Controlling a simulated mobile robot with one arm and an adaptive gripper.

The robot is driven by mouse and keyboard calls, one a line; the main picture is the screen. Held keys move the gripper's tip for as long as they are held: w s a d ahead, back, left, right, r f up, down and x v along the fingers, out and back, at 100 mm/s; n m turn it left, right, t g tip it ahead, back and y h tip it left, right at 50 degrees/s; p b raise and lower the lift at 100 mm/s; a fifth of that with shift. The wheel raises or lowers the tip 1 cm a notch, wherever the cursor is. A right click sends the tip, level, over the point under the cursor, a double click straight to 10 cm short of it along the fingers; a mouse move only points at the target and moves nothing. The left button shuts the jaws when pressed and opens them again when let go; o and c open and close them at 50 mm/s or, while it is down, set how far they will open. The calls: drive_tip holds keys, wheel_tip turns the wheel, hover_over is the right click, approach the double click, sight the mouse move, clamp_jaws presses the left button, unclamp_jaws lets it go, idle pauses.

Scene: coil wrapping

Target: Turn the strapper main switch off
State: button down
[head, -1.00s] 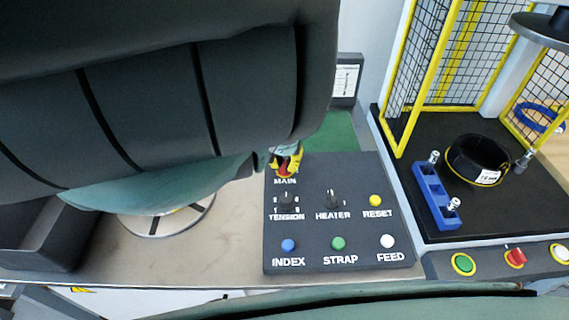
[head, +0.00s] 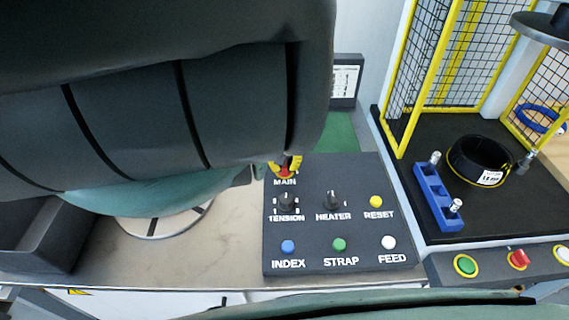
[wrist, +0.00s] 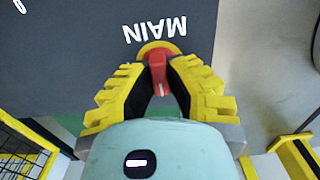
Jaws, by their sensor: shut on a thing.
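The main switch (head: 285,168) has a red handle on a yellow plate, at the top left corner of the dark control panel (head: 320,237). In the wrist view the red handle (wrist: 158,73) points down the picture, away from the upside-down MAIN label. My gripper (wrist: 160,85) has its black-padded yellow fingers on both sides of the handle, shut on it. In the head view my arm hides most of the gripper and part of the switch.
The panel also carries TENSION (head: 286,201) and HEATER (head: 333,200) knobs and several coloured buttons close below the switch. A fenced machine with a black coil (head: 478,160) and a blue block (head: 436,196) stands to the right.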

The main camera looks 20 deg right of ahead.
drive_tip(key=c, duration=1)
unclamp_jaws()
drive_tip(key=shift+o, duration=0.2)
wheel_tip(320, 180, up, 6)
drive_tip(key=shift+w+f, duration=0.1)
drive_tip(key=shift+w, duration=0.05)
drive_tip(key=shift+r, duration=0.85)
